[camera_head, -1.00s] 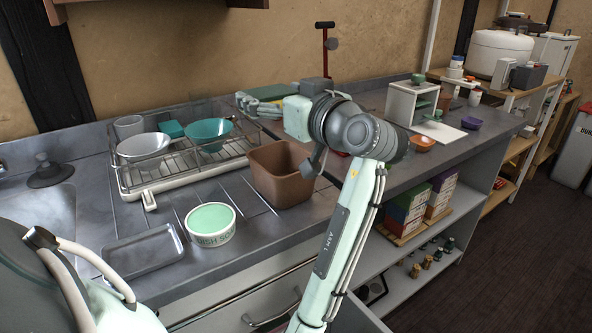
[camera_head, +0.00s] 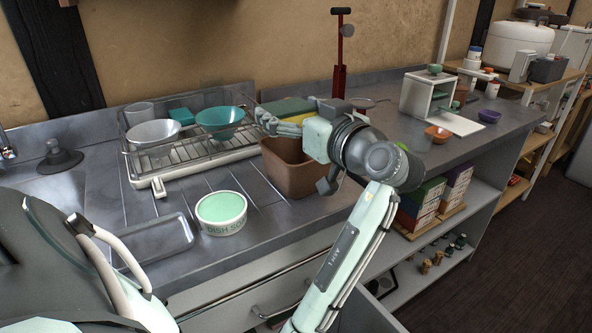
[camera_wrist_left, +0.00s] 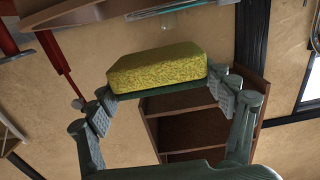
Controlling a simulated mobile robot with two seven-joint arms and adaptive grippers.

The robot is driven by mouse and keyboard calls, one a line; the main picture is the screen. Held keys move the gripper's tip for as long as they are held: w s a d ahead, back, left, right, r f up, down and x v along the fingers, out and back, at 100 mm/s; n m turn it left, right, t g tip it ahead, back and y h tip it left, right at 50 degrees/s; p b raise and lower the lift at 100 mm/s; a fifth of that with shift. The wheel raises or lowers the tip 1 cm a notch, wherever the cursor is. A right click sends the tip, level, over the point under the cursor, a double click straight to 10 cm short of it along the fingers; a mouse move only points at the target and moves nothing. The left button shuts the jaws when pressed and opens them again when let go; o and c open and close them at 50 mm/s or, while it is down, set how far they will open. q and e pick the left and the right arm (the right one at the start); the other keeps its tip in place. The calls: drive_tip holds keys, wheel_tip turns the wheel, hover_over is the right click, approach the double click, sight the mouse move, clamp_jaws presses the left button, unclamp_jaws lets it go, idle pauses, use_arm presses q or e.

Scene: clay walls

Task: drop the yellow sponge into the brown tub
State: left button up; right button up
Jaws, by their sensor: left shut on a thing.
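In the left wrist view the sponge (camera_wrist_left: 157,66) lies across between the two fingertips (camera_wrist_left: 163,90). The brown tub (camera_head: 290,175) stands upright on the grey counter, beside the dish rack. My gripper and wrist cover part of its rim, and its inside is mostly hidden. My right gripper is not in view.
A mint-green dish soap bowl (camera_head: 221,212) and a grey tray (camera_head: 160,240) lie in front. A red stand (camera_head: 339,75) rises behind.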

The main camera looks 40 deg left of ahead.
use_arm(q)
drive_tip(key=shift+f, duration=0.2)
drive_tip(key=o, duration=0.7)
wheel_tip(320, 180, up, 10)
drive_tip(key=shift+r, duration=0.1)
idle(0.4)
idle(0.4)
